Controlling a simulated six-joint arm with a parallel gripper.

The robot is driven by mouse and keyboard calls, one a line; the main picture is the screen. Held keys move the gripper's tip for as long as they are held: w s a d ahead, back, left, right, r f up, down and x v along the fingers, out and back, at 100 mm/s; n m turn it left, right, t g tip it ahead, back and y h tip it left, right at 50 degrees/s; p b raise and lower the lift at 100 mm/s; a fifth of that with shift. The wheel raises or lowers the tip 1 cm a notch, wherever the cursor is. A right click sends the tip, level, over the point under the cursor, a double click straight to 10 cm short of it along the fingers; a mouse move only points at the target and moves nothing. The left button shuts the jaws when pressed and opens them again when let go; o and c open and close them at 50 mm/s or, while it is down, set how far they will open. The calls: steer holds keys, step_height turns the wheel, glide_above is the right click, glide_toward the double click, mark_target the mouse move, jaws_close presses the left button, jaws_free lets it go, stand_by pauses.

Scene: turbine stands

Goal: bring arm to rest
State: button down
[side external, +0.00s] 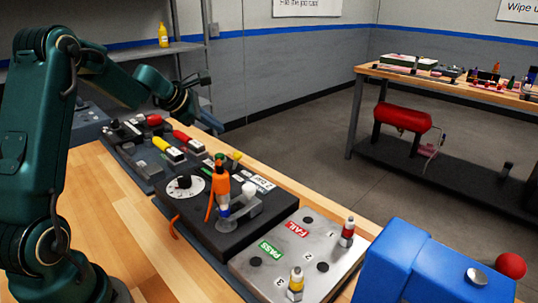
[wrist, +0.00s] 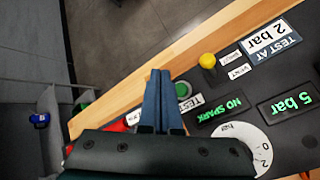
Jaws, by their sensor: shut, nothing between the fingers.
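My gripper (side external: 214,125) hangs in the air above the far left part of the bench, clear of the things below it. In the wrist view its two blue-grey fingers (wrist: 160,74) lie side by side, shut, with nothing between them. My green arm stands at the left of the side view and reaches over to the right. The dark test box (side external: 205,229) stands below and nearer the camera, with a white dial (side external: 186,187). An orange tool (side external: 219,184) stands upright at the box, beside a grey fitting (side external: 238,204).
A metal plate (side external: 270,287) marked PASS and FAIL holds two small plugs (side external: 296,281) (side external: 347,231). A blue box (side external: 425,268) is at front right. Red and yellow-handled items (side external: 183,137) lie behind the test box. Bare wood (side external: 115,210) is at left.

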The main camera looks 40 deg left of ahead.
steer(key=d+r+m+t+h, duration=0.15)
steer(key=d+r+m, duration=0.35)
steer(key=d+r, duration=0.5)
steer(key=s+d+r+m+g+h, duration=0.1)
steer(key=s+d+m, duration=0.3)
steer(key=d, duration=0.2)
steer(key=s+d+r+m+h, duration=0.1)
steer(key=s+d+m, duration=0.25)
steer(key=d, duration=0.35)
steer(key=s+d+f+m+g, duration=0.1)
steer(key=s+d+f+m, duration=0.1)
steer(key=s+m, duration=0.3)
steer(key=s+d+f+m+g, duration=0.1)
steer(key=s+d+f+m, duration=0.15)
steer(key=s+m, duration=0.2)
steer(key=s+a+f+m+g+y, duration=0.2)
steer(key=s+a+f+m, duration=0.1)
steer(key=s+f+m, duration=0.2)
steer(key=s, duration=0.2)
steer(key=shift+s+a+f+m+y, duration=0.35)
steer(key=shift+a+m, duration=0.05)
steer(key=c, duration=1.5)
jaws_free()
steer(key=shift+c, duration=0.2)
